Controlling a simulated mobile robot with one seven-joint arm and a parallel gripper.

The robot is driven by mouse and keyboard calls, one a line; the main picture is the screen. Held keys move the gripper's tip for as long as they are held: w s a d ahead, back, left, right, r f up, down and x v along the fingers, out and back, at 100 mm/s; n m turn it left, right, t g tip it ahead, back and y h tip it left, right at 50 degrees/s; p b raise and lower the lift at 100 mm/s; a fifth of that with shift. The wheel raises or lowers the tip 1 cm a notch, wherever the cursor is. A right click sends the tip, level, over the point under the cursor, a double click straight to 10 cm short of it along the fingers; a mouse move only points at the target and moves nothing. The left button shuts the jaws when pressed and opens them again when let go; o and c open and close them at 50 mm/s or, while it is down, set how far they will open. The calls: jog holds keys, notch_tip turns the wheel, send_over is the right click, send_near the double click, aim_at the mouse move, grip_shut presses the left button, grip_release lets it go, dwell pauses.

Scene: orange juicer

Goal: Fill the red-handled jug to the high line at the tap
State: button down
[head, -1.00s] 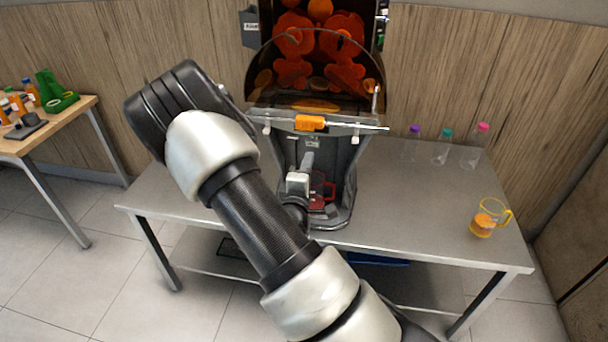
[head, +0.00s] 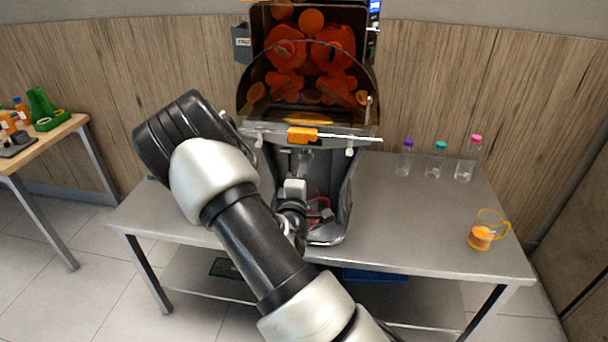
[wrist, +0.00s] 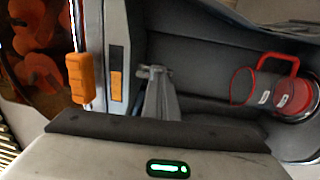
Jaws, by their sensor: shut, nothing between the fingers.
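The red-handled jug (wrist: 258,88) stands on the juicer's base, at the right of the turned wrist view. Its red rim and handle show, with small white labels on its side; I see no juice in it. In the head view its red handle (head: 321,212) shows beside my gripper, and the rest is mostly hidden. My gripper (wrist: 158,82) is shut and empty. Its grey fingers point into the juicer recess, at a small grey tap part (wrist: 154,71); I cannot tell whether they touch. In the head view the gripper (head: 304,160) is inside the recess.
The juicer (head: 345,190) stands on a steel table (head: 400,230), with an orange catch (head: 302,134) above the recess. A yellow-handled jug (head: 482,237) holding some orange juice stands at right. Several capped bottles (head: 436,160) stand behind it. A wooden table (head: 50,145) is at left.

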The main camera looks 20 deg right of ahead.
jog(key=t+b, duration=0.1)
jog(key=b, duration=0.1)
jog(key=w+h+b, duration=0.1)
jog(key=b, duration=0.1)
jog(key=shift+d+f+t, duration=0.3)
jog(key=shift+f+t, duration=0.05)
jog(key=shift+t, duration=0.05)
jog(key=shift+b, duration=0.3)
dwell(6.9)
